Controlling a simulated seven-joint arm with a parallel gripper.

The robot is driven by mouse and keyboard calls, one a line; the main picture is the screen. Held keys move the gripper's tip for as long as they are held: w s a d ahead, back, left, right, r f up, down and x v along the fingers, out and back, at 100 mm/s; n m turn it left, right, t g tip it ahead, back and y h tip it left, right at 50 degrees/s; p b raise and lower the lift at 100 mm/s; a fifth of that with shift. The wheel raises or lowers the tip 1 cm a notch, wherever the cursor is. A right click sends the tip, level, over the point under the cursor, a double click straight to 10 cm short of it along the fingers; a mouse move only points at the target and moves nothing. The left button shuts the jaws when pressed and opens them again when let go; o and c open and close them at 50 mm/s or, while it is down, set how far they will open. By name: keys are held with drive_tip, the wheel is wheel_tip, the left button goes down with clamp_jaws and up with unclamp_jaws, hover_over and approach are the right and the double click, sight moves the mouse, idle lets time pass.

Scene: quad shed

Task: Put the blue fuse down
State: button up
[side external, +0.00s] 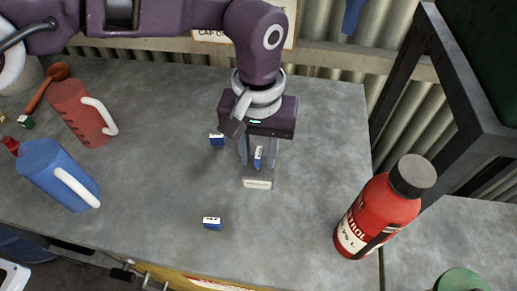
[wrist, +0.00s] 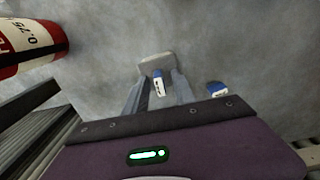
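My gripper (side external: 258,165) points down over the middle of the bench, its two grey fingers on either side of a small blue-and-white fuse (side external: 258,155). In the wrist view the fuse (wrist: 159,85) sits between the finger ends (wrist: 158,82), its blue end toward the tips; the gripper appears shut on it. A grey block (wrist: 156,64) with a pale front face (side external: 257,184) shows at the fingertips. Whether the fuse touches the block is not clear. Two other blue-and-white fuses lie on the bench, one left of my gripper (side external: 217,140), one nearer the front (side external: 212,223).
A red bottle with a black cap (side external: 380,210) stands at the right. A red jug (side external: 82,115) and a blue jug (side external: 55,172) lie at the left, near a red-brown tool (side external: 48,85). A dark metal frame (side external: 405,80) rises at back right.

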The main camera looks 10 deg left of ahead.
sight(259, 152)
wheel_tip(259, 152, up, 12)
drive_tip(key=shift+r, duration=0.15)
idle(0.4)
idle(0.3)
